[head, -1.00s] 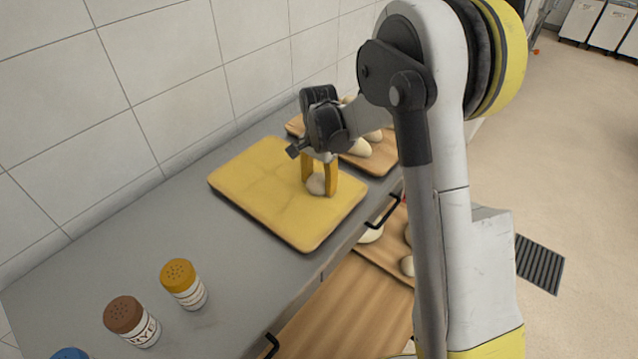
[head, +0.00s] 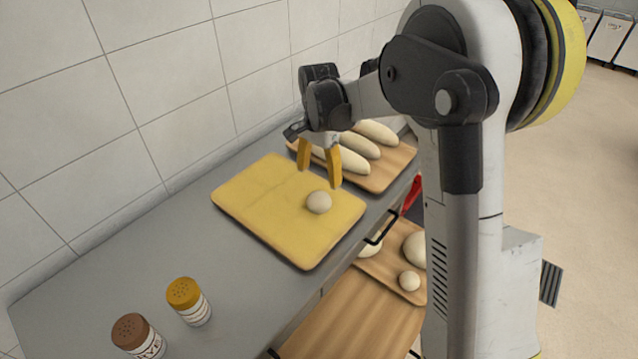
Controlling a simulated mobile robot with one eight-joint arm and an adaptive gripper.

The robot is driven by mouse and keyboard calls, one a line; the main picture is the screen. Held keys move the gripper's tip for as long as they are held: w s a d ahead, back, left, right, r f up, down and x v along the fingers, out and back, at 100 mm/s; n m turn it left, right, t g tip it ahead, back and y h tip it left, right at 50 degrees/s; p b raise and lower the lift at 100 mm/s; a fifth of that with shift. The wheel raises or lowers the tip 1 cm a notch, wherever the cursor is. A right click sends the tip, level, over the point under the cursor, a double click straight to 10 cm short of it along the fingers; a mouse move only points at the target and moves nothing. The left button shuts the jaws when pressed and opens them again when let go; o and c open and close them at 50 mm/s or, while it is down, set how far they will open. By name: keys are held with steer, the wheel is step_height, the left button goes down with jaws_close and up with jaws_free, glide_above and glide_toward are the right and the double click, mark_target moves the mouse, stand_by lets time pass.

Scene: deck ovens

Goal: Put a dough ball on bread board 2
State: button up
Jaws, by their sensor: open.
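A pale dough ball (head: 319,202) rests on the yellow board (head: 262,208) on the grey counter, right of the board's middle. I cannot read a number on either counter board. My gripper (head: 320,176) is open and empty, its yellow fingers above and just behind the dough ball, apart from it. Behind, a wooden board (head: 378,182) holds several long dough loaves (head: 359,145). Lower right, a wooden board (head: 374,266) holds a small dough ball (head: 409,281) and larger dough pieces (head: 415,250), partly hidden by my arm.
A shaker with an orange lid (head: 189,301) and one with a brown lid (head: 139,336) stand at the counter's near end. A tiled wall (head: 165,110) runs along the back. The grey counter (head: 130,255) left of the yellow board is clear. A black handle (head: 383,229) sticks out in front.

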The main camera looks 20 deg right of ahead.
steer(key=s+r+n+t, duration=0.3)
steer(key=s+r+n, duration=0.2)
steer(key=s+r, duration=0.65)
steer(key=s+n+t, duration=0.4)
steer(key=s+n, duration=0.2)
steer(key=s, duration=0.6)
steer(key=shift+s+a+f, duration=0.3)
steer(key=shift+s+f, duration=0.1)
